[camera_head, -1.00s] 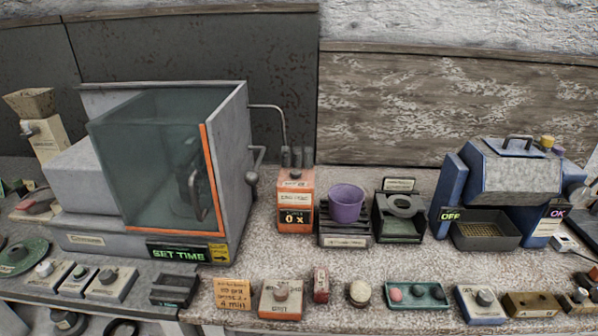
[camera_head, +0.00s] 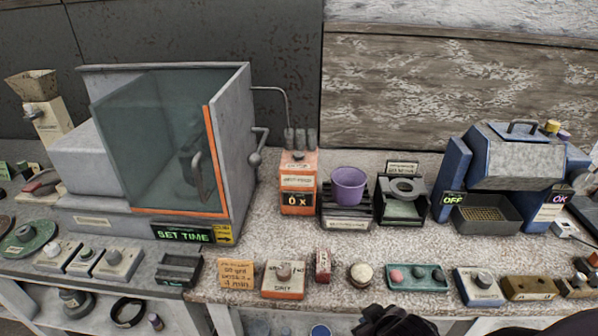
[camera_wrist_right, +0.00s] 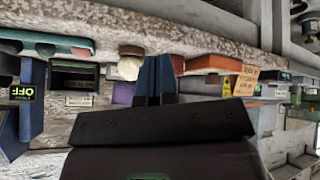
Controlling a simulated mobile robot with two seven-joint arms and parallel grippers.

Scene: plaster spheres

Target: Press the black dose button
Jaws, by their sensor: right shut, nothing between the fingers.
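An orange dispenser box (camera_head: 298,185) stands right of the large grey oven, with a "0 x" display (camera_head: 298,200) and dark cylinders behind its top. A small dark button (camera_head: 298,154) shows on its top; I cannot read a dose label. A purple cup (camera_head: 348,185) stands on a slatted stand beside it. My right gripper (camera_head: 384,322) is at the bottom edge, in front of the bench and well short of the dispenser. In the right wrist view its blue-grey fingers (camera_wrist_right: 155,78) are together and empty. My left gripper is not in view.
The grey oven (camera_head: 160,140) has a glass door with a protruding handle. Along the front edge stand an orange note (camera_head: 237,273), an orange button box (camera_head: 284,280), a small red block (camera_head: 323,265) and a green tray (camera_head: 417,278). Bare bench lies between this row and the dispenser.

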